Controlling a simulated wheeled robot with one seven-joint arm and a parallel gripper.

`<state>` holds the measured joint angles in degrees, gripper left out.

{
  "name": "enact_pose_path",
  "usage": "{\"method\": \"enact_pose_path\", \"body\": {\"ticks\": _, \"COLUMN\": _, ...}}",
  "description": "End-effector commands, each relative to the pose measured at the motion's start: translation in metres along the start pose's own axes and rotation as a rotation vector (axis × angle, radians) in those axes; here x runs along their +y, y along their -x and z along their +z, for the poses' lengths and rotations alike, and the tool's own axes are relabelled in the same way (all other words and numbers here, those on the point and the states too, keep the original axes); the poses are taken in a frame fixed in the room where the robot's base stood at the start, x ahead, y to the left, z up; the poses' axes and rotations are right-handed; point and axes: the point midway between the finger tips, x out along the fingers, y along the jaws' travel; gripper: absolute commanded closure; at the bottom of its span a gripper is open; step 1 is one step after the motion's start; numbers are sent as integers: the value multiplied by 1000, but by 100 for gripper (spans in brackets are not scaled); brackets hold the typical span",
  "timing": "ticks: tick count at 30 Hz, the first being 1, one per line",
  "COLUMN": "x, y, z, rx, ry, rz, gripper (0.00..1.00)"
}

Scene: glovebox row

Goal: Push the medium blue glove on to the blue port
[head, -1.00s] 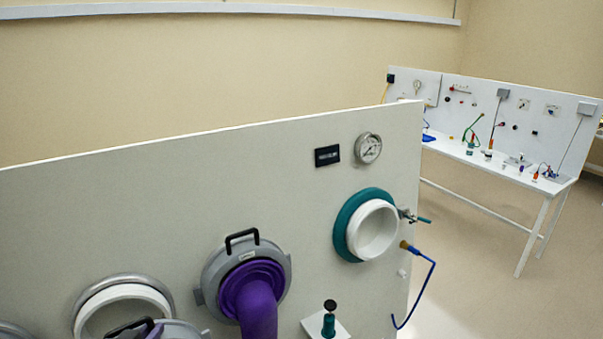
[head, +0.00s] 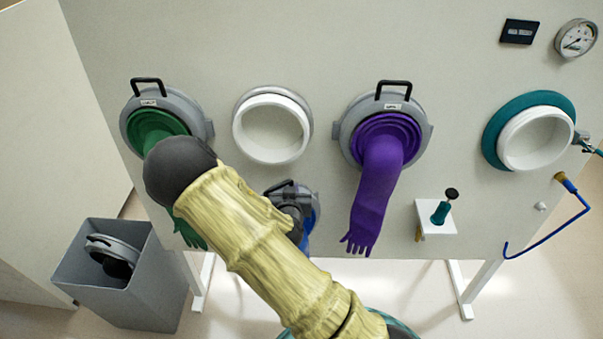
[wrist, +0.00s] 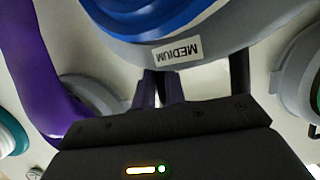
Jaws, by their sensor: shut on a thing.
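The medium blue glove (wrist: 150,12) shows in the wrist view as a blue cuff in a grey ring with a "MEDIUM" label (wrist: 180,52). My gripper (wrist: 160,88) is shut at the ring's black handle. In the head view the blue glove (head: 311,218) hangs in front of the panel, partly hidden behind my arm; my fingers are hidden there. Two open white ports show: one with a silver rim (head: 271,128) between the green and purple gloves, above the held ring, and one with a teal rim (head: 493,131) at right. I see no clearly blue rim.
A green glove (head: 158,128) and a purple glove (head: 378,175) are mounted on the panel (head: 300,50). A small shelf (head: 424,215) with a teal-and-black plunger and a blue hooked hose (head: 550,235) are at right. A grey bin (head: 150,290) holding another ring stands lower left.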

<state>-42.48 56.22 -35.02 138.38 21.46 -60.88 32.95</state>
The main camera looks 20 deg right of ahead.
Motion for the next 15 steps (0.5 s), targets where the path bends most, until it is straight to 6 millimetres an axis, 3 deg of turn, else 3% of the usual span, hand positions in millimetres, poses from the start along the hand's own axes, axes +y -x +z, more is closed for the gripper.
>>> {"method": "enact_pose_path", "body": {"ticks": 1, "x": 2, "y": -7, "z": 17, "rx": -3, "ry": 14, "rz": -15, "gripper": 100}}
{"method": "enact_pose_path", "body": {"ticks": 15, "x": 13, "y": -37, "z": 133, "rx": -4, "ry": 77, "rz": -170, "gripper": 100}}
